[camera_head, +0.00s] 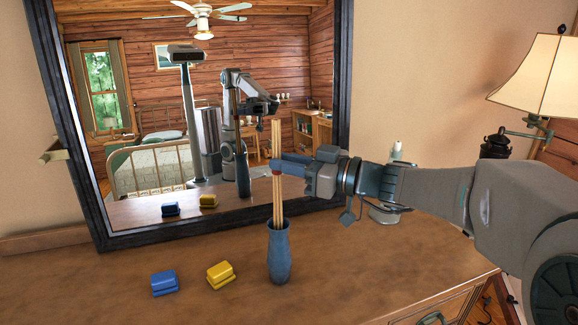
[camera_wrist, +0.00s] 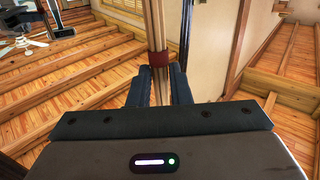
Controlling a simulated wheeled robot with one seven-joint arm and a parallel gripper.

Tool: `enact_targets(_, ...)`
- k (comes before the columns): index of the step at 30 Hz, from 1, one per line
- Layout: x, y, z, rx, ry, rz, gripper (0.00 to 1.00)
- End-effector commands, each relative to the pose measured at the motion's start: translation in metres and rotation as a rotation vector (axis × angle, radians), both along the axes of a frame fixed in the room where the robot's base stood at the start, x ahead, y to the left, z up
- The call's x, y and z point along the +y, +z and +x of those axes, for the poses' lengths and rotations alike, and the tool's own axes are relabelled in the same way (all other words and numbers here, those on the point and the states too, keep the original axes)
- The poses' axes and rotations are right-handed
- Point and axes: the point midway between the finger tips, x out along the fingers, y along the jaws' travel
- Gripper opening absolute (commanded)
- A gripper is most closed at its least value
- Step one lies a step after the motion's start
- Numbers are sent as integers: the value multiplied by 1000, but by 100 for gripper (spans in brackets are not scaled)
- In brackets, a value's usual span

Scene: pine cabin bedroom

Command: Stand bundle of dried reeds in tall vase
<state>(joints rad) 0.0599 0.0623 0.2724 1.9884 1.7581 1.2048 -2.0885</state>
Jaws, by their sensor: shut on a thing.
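The bundle of dried reeds (camera_head: 278,150) is a set of thin tan sticks with a dark red band, standing about upright. Its lower end is inside the mouth of the tall blue vase (camera_head: 280,262), which stands upright on the wooden dresser top. My gripper (camera_head: 277,167) comes in from the right and is shut on the reeds near the band, above the vase. In the wrist view the reeds (camera_wrist: 155,25) and red band show between the two blue fingers (camera_wrist: 159,85). The reeds' bottom is hidden inside the vase.
A blue block-like item (camera_head: 164,282) and a yellow one (camera_head: 220,274) lie left of the vase on the dresser top (camera_head: 120,262). A large dark-framed mirror (camera_head: 343,95) stands behind, reflecting the room and me.

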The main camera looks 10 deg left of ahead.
Motion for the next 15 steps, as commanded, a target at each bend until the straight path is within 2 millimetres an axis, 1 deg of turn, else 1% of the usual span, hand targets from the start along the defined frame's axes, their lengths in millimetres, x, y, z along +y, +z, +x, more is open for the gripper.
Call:
enact_targets(1,0,-7,0,-1,0,0,0)
enact_targets(15,0,-33,0,-1,-1,1,0)
